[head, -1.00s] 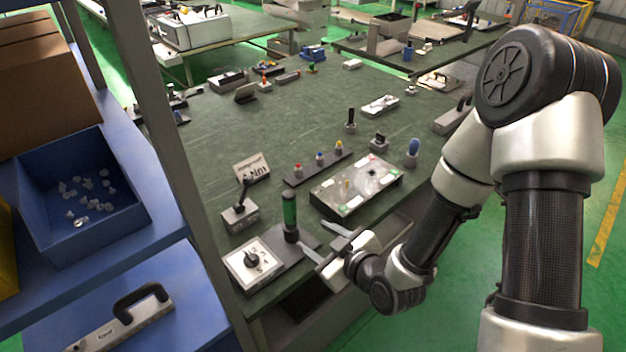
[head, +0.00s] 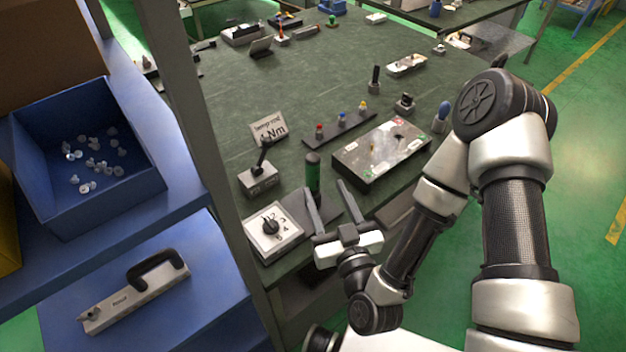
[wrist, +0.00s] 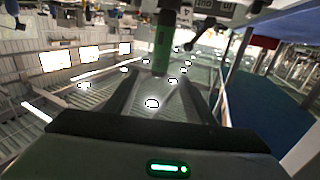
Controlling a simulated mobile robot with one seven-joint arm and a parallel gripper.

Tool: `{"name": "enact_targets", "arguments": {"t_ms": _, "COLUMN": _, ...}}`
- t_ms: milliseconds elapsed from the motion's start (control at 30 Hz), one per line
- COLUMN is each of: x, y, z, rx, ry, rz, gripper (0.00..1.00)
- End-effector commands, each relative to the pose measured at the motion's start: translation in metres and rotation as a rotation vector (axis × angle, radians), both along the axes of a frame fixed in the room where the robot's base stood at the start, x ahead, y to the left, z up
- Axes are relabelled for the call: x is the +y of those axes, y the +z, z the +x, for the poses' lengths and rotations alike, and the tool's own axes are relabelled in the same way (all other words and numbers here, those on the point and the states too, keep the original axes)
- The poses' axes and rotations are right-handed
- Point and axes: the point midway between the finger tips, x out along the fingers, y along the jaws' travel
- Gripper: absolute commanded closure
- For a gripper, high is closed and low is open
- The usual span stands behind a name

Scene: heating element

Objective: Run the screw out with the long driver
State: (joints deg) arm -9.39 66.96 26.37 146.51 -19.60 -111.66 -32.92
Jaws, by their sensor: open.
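A tall driver with a green handle (head: 313,172) stands upright in a dark holder at the table's near edge. It also shows in the wrist view (wrist: 162,48), straight ahead, roughly between the finger lines and beyond them. My gripper (head: 325,187) is open and empty, its fingers pointing towards the table beside the driver. The left finger is close to the driver in the head view; I cannot tell whether they touch. A light panel box (head: 385,155) lies right of the driver with small parts on top. I cannot make out the screw.
A numbered dial box (head: 270,228) sits left of the driver, with a switch box (head: 259,177) behind it. A rack of small coloured drivers (head: 340,131) stands behind. A shelf post (head: 215,150) and blue bin (head: 155,185) are at left. The table's middle is clear.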

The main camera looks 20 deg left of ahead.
Motion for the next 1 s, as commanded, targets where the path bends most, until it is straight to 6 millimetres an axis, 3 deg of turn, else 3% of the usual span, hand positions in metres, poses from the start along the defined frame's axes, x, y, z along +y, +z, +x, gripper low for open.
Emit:
{"name": "enact_targets", "arguments": {"t_ms": 33, "x": 0.002, "y": -0.008, "z": 0.007, "rx": -0.005, "ry": -0.005, "rz": 0.002, "gripper": 0.51}}
{"name": "enact_targets", "arguments": {"t_ms": 267, "x": 0.027, "y": -0.007, "z": 0.036, "rx": -0.004, "ry": -0.005, "rz": 0.002, "gripper": 0.51}}
{"name": "enact_targets", "arguments": {"t_ms": 767, "x": 0.04, "y": -0.008, "z": 0.051, "rx": -0.004, "ry": -0.003, "rz": 0.0, "gripper": 0.51}}
{"name": "enact_targets", "arguments": {"t_ms": 1000, "x": 0.056, "y": -0.001, "z": 0.068, "rx": 0.003, "ry": -0.002, "rz": -0.001, "gripper": 0.51}}
